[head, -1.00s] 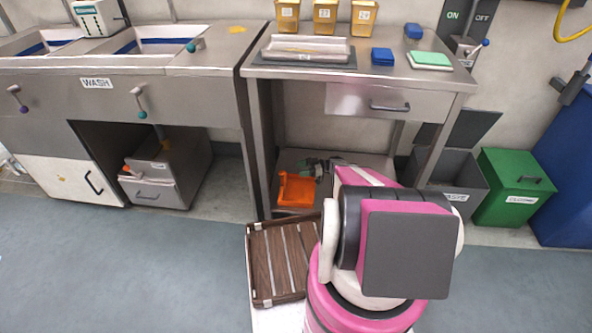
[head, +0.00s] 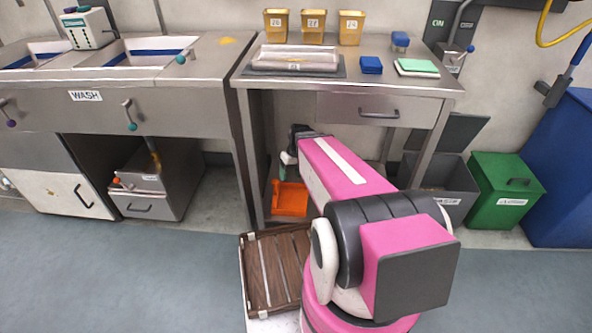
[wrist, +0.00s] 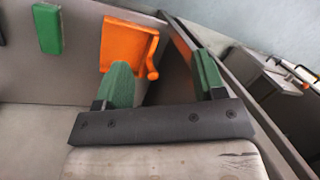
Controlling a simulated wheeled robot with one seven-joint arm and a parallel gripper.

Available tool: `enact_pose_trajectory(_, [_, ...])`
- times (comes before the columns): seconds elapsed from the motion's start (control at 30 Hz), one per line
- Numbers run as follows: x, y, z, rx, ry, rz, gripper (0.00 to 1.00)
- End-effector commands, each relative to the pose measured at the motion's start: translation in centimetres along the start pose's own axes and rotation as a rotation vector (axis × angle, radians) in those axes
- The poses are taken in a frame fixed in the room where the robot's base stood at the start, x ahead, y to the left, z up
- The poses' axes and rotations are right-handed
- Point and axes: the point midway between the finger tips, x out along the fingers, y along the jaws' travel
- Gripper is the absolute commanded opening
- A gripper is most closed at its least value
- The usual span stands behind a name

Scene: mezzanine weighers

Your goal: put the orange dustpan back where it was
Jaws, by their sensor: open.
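The orange dustpan (head: 290,198) lies on the lower shelf under the steel table, near the shelf's front left. In the wrist view the dustpan (wrist: 128,42) shows just beyond the left green fingertip, which hides part of its lower edge. My gripper (wrist: 164,80) is open, its two green fingers wide apart with nothing held between them. In the head view my gripper (head: 283,174) is under the table at the dustpan's back left, partly hidden by my wrist. I cannot tell whether a finger touches the dustpan.
The steel table (head: 290,100) has a left leg (head: 250,160) close to my gripper. A brown slatted tray (head: 272,268) is in front. A grey bin (head: 440,180) and a green bin (head: 503,190) stand to the right. A green block (wrist: 47,28) shows in the wrist view.

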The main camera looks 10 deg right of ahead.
Motion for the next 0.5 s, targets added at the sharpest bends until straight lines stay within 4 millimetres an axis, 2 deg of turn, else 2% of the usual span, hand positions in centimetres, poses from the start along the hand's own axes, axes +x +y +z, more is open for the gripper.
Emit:
enact_pose_trajectory(0.03, [-1.4,-0.7,1.9,0.057,0.015,0.063,0.64])
enact_pose_trajectory(0.2, [-3.9,-0.9,3.7,0.205,0.071,0.201,0.64])
enact_pose_trajectory(0.5, [-4.6,-0.8,3.8,0.254,0.094,0.241,0.64])
